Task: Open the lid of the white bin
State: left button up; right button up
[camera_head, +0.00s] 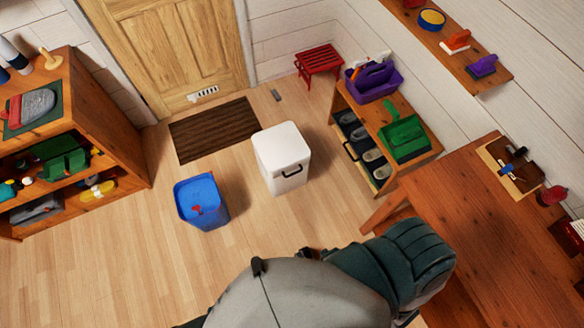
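The white bin (270,165) stands upright on the wooden floor near the middle of the view. Its white lid (281,143) lies flat across the top and looks closed. A black handle (293,173) is on the side facing me. Neither of my grippers can be made out; only grey and teal parts of my own body show at the bottom, and nothing of mine touches the bin.
An open blue bin (201,203) with something red inside stands left of the white bin. A dark doormat (213,130) lies behind, before the wooden door (166,45). A shoe bench (410,170) and a wooden table (475,225) are at the right.

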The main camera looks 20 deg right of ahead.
aim_at(280, 148)
jog(key=k+z, duration=0.1)
jog(key=z, duration=0.65)
